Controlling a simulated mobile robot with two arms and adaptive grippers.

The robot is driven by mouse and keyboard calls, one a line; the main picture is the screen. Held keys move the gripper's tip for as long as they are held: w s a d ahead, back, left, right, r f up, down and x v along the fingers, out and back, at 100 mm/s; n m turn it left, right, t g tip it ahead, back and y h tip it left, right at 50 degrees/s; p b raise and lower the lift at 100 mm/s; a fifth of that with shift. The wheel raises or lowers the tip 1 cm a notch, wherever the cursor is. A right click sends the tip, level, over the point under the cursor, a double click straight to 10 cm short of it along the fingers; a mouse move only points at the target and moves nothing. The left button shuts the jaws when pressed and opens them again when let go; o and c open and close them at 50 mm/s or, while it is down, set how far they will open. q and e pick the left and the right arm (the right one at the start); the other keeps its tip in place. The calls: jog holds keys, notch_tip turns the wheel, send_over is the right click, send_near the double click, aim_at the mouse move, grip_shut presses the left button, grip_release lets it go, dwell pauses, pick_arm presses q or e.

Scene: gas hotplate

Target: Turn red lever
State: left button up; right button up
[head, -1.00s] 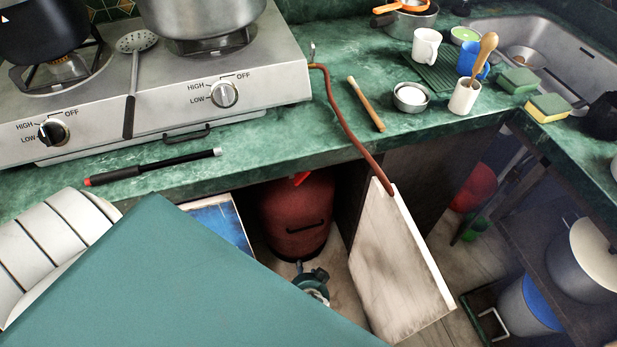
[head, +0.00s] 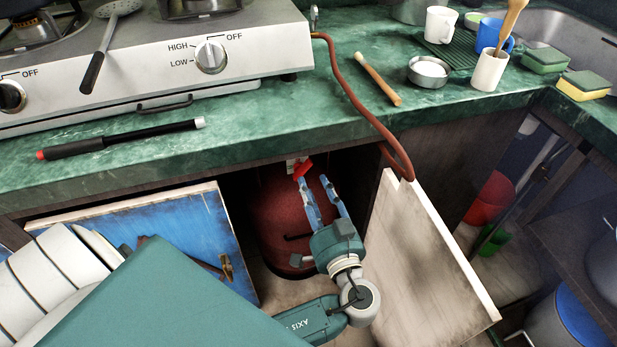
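The red lever (head: 304,168) sits at the top of a dark red gas cylinder (head: 274,213) inside the open cabinet under the counter. The lever is small and partly in shadow, just below the counter edge. My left gripper (head: 312,181) reaches up in front of the cylinder with its two blue-padded fingers apart and nothing between them. Its fingertips are just below the lever in the picture; I cannot tell whether they touch it. The gripper hides part of the cylinder. My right gripper is not in view.
Cabinet doors stand open on both sides: a blue-faced one (head: 190,238) at left and a pale one (head: 425,270) at right. A red-brown hose (head: 346,92) runs from the hotplate (head: 150,60) over the counter edge. A black lighter (head: 125,138) lies on the counter (head: 250,120).

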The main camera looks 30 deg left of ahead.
aim_at(306, 172)
pick_arm(q)
jog(key=shift+x, duration=2.35)
jog(key=shift+c, duration=0.3)
grip_shut()
